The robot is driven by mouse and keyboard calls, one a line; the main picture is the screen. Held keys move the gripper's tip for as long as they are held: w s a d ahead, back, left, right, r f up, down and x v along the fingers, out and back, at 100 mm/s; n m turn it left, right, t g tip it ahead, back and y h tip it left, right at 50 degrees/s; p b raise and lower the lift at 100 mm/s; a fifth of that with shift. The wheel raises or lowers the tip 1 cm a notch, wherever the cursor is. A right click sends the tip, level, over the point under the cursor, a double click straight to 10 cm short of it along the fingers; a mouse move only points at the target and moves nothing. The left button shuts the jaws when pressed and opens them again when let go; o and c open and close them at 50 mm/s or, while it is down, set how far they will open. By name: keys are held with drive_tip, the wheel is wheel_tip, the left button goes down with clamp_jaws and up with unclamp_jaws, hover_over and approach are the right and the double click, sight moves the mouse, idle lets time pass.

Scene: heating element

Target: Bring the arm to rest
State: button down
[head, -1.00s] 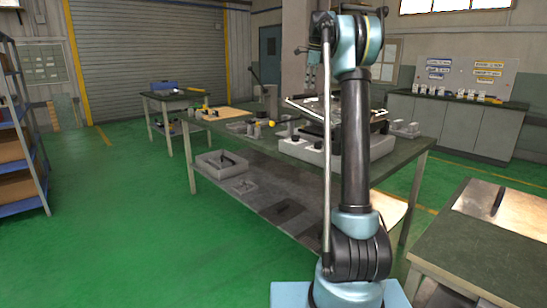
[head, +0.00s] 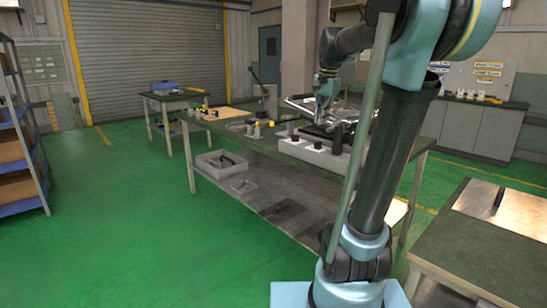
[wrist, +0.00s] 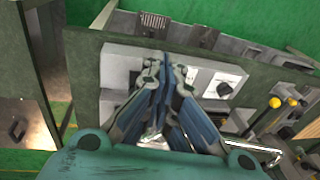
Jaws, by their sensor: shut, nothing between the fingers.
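My arm (head: 390,150) rises in front of the main workbench (head: 250,142) in the head view, with its upper part bent over toward the bench. My gripper (head: 322,114) points down above the grey block-shaped unit (head: 312,157) on that bench. In the wrist view my gripper (wrist: 155,68) has its blue fingers together with nothing between them. The grey unit (wrist: 115,65) lies beyond the fingers, with a black knob (wrist: 225,89) to their right. I cannot tell how far the tips are above it.
Small tools and yellow-topped parts (wrist: 283,102) lie beside the unit. A side table (head: 455,235) with a metal plate stands close on the right. A blue shelf (head: 30,150) is at the left. The green floor (head: 120,220) on the left is clear.

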drive_tip(key=s+d+f+n, duration=0.1)
drive_tip(key=s+f+n, duration=0.8)
drive_tip(key=s+f, duration=1.8)
drive_tip(key=shift+s+d+f+n+h, duration=0.2)
drive_tip(key=shift+s+f+n+h, duration=0.1)
drive_tip(key=shift+n, duration=0.1)
drive_tip(key=shift+w, duration=0.1)
drive_tip(key=shift+w+f, duration=0.2)
drive_tip(key=shift+w, duration=0.15)
drive_tip(key=shift+a, duration=0.15)
